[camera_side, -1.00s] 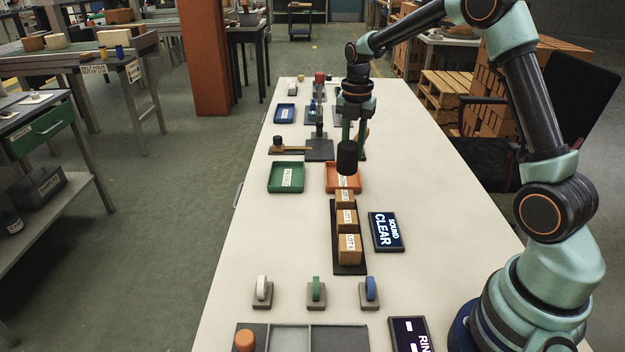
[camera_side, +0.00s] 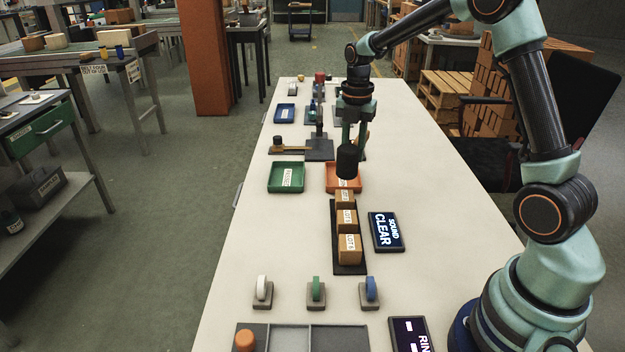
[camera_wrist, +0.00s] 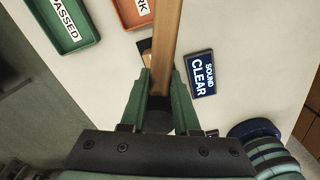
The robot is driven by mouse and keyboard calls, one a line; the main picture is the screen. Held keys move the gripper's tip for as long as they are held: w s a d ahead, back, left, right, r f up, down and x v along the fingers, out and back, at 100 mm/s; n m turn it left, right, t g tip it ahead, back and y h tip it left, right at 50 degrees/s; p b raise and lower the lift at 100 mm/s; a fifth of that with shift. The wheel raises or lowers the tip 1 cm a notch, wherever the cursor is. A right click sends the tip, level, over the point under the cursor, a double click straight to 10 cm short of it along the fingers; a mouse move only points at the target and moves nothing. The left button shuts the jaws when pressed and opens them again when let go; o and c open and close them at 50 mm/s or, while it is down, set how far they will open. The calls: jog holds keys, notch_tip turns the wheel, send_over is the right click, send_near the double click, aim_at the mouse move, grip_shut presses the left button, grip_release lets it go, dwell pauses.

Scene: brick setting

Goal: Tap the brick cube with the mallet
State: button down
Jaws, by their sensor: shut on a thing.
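My gripper (camera_side: 354,135) is shut on a mallet, whose black head (camera_side: 347,161) hangs below the fingers. In the wrist view, the mallet's wooden handle (camera_wrist: 167,40) runs up the picture from between the green fingers (camera_wrist: 160,98). Three tan brick cubes stand in a row on a dark strip (camera_side: 337,262): a near cube (camera_side: 350,249), a middle cube (camera_side: 347,221) and a far cube (camera_side: 344,197). The mallet head appears just above and behind the far cube; whether they touch cannot be told. The handle and gripper hide most of the row in the wrist view.
A display (camera_side: 386,232) reading "SOUND CLEAR" lies right of the row. A green tray (camera_side: 286,190) and an orange tray (camera_side: 332,187) lie beyond. Several small stands, including a green-topped one (camera_side: 316,290), are in front. Table left of the row is clear.

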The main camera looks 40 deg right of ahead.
aim_at(356, 161)
jog(key=s+a, duration=0.4)
jog(key=shift+s+a, duration=0.1)
jog(key=shift+s, duration=0.1)
jog(key=shift+f, duration=2.5)
jog(key=shift+f, duration=0.15)
jog(key=shift+f, duration=0.9)
jog(key=shift+r, duration=0.15)
jog(key=shift+r, duration=3.4)
